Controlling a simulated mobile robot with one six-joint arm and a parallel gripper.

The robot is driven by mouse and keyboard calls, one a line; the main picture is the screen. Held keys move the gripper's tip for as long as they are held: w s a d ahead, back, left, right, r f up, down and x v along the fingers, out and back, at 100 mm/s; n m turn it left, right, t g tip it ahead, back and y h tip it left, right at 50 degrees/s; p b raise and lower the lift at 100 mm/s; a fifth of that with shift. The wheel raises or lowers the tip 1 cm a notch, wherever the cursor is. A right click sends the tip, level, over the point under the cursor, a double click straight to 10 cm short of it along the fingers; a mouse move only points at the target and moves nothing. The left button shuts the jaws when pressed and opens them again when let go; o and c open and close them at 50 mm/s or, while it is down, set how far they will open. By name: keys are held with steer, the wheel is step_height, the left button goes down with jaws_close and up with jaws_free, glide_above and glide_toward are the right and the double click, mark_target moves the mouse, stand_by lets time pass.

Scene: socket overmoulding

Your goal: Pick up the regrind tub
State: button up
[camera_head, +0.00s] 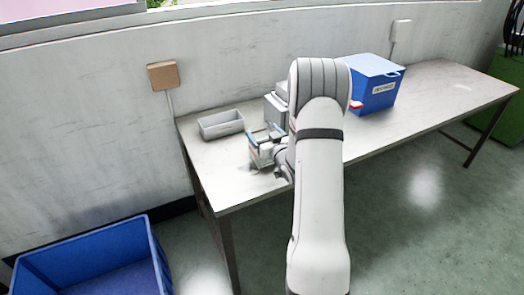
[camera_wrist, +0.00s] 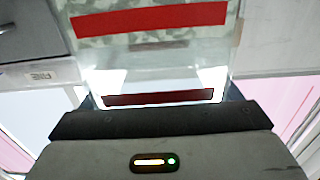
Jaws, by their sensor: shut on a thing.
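A clear, pale tub (camera_head: 259,157) with a red band is at the left part of the table, and I take it as the regrind tub. In the wrist view the tub (camera_wrist: 150,48) fills the upper middle, with mottled grey-green bits behind its clear wall and red bands across it. My gripper (camera_head: 268,148) is shut on this tub. My arm hides part of the gripper, and I cannot tell whether the tub's bottom touches the table.
A grey open tray (camera_head: 221,131) lies on the table (camera_head: 440,92) behind and left of the tub. A grey machine (camera_head: 274,108) is behind it. A blue labelled box (camera_head: 372,88) stands further right. A large blue bin (camera_head: 145,255) is on the floor at lower left.

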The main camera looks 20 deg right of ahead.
steer(key=c, duration=0.9)
